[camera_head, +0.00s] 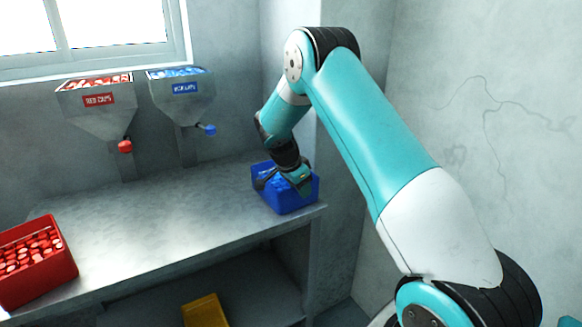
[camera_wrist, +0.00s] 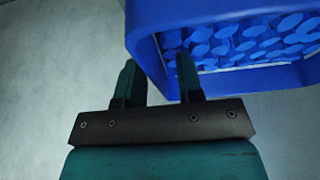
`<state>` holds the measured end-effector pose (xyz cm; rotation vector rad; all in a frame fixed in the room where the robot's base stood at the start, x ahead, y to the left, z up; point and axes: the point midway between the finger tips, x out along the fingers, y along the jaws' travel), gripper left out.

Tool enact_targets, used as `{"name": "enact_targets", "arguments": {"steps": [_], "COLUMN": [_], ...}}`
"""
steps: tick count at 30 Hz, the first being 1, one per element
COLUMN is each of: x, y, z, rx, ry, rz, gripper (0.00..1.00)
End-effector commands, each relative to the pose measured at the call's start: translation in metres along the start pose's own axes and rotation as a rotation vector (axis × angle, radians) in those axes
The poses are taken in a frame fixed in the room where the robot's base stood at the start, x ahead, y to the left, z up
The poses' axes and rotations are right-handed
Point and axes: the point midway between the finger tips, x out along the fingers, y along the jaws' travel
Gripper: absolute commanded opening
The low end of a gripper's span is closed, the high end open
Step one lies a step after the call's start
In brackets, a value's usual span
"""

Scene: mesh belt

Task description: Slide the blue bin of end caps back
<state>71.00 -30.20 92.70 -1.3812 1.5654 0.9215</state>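The blue bin (camera_head: 292,203) stands on the grey worktop at its right end, close to the front edge and the right wall. In the wrist view the bin (camera_wrist: 200,82) fills the upper right and holds many blue caps. My gripper (camera_head: 284,179) is low at the bin in the head view and covers part of it. In the wrist view my gripper's (camera_wrist: 157,70) two fingers are apart, with the bin's near left corner between them in the picture. The right finger overlaps the bin's near wall. I cannot tell whether either finger touches it.
A red bin (camera_head: 48,282) of red caps sits at the worktop's (camera_head: 170,215) left front. A red-labelled hopper (camera_head: 97,112) and a blue-labelled hopper (camera_head: 183,100) stand at the back. A yellow bin (camera_head: 205,312) is below. The middle of the worktop is clear.

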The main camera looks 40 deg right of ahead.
Motion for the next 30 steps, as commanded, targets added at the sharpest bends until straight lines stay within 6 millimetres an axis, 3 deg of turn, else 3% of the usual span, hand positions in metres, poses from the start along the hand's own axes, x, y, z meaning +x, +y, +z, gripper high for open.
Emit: {"name": "enact_targets", "arguments": {"steps": [12, 18, 24, 30], "x": [-0.099, -0.138, -0.157, -0.16], "y": [-0.001, 0.0, 0.0, 0.0], "z": [0.001, 0.001, 0.001, 0.001], "rx": [0.0, -0.002, -0.001, -0.001], "ry": [0.0, -0.001, 0.0, -0.001], "rz": [-0.006, -0.003, -0.001, 0.001], "gripper": [0.34, 0.34, 0.34, 0.34]}}
